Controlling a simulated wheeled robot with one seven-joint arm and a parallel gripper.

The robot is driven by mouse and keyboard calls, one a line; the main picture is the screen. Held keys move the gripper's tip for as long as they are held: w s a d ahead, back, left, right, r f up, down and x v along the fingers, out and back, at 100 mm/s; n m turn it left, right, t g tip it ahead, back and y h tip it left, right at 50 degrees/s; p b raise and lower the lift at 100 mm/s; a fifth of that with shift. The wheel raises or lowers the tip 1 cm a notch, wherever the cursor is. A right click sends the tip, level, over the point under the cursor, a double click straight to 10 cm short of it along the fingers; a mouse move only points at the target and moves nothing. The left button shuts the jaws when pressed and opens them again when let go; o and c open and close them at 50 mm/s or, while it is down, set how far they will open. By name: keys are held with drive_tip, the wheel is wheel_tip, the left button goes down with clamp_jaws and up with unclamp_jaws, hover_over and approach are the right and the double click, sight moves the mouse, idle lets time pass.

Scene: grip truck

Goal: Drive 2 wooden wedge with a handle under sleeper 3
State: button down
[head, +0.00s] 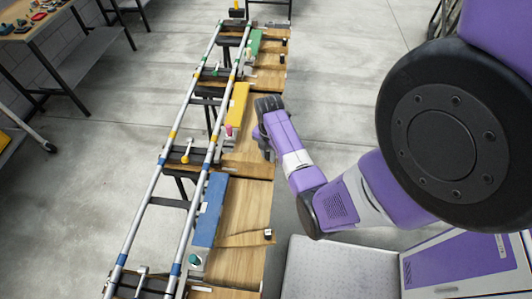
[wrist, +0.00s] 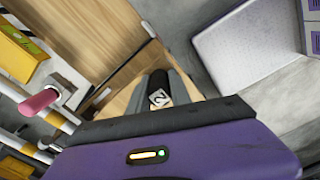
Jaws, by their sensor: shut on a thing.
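My gripper (head: 268,103) is at the right edge of the wooden boards, beside the yellow block. In the wrist view my gripper (wrist: 160,88) is shut on the black handle end of wedge 2 (wrist: 159,98), whose white label reads 2. The rest of this wedge is mostly hidden by the fingers and the gripper body. Dark sleepers (head: 178,158) lie under the rails; I cannot read which is sleeper 3.
Two silver rails (head: 147,190) with coloured bands run along the left of the boards (head: 240,200). Blue (head: 209,210), yellow (head: 237,105) and green blocks (head: 253,45) stand beside them. A pink knob (wrist: 38,102) is left of my gripper. A workbench (head: 40,30) is far left.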

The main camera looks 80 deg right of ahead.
sight(235, 157)
drive_tip(key=shift+f+b, duration=0.45)
drive_tip(key=shift+f, duration=0.65)
wheel_tip(235, 157, down, 2)
drive_tip(key=shift+f+b, duration=0.1)
drive_tip(key=shift+b, duration=1.05)
drive_tip(key=shift+w+a+b, duration=0.2)
drive_tip(key=shift+w+b, duration=1.2)
drive_tip(key=shift+w, duration=1.25)
drive_tip(key=shift+w+a+b, duration=0.15)
drive_tip(key=shift+w+b, duration=0.3)
drive_tip(key=shift+w, duration=1.55)
drive_tip(key=shift+w+a+b, duration=0.15)
drive_tip(key=shift+w+b, duration=0.25)
drive_tip(key=shift+w, duration=1.55)
drive_tip(key=c, duration=1.1)
unclamp_jaws()
